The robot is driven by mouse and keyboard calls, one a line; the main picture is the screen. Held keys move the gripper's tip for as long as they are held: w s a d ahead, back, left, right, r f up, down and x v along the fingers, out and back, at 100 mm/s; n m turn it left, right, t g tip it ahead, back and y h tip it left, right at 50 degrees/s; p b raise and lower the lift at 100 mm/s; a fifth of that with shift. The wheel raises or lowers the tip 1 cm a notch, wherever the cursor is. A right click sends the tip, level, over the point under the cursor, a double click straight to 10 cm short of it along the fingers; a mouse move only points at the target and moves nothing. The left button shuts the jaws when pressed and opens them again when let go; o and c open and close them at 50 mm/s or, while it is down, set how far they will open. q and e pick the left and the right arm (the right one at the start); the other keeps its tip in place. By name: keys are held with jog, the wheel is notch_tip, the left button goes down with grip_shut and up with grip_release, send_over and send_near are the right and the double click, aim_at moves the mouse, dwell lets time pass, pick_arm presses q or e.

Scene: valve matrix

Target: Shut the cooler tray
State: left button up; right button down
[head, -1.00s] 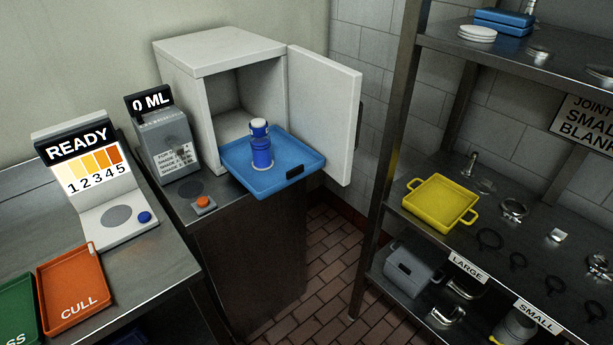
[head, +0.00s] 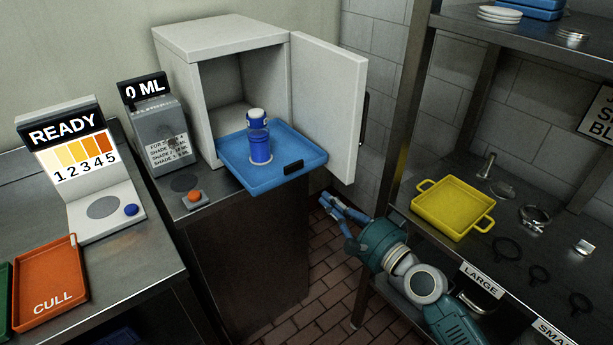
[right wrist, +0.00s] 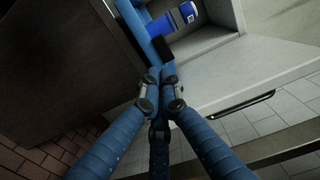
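The cooler is a white box (head: 222,36) with its door (head: 328,105) swung wide open to the right. Its blue tray (head: 228,165) sticks out through the front opening and has a black handle (head: 293,166) on its front edge. A blue bottle with a white cap (head: 260,146) stands upright on the tray. My right gripper (head: 330,196) is low at the right, below and in front of the tray's right corner. The right wrist view also shows the black handle (right wrist: 181,48) just beyond the fingers. My left gripper is out of view.
A dispenser (head: 160,130) reading 0 ML and an orange button (head: 194,196) stand left of the tray. The READY panel (head: 70,140) and orange CULL tray (head: 50,285) are farther left. A shelf with a yellow tray (head: 452,208) stands at right, close to my right arm.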

aim_at(294, 171)
jog(key=x, duration=1)
jog(key=shift+w, duration=0.1)
jog(key=shift+x, duration=0.75)
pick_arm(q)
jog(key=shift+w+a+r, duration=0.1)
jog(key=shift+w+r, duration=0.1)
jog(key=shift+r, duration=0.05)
pick_arm(e)
jog(key=shift+f, duration=0.1)
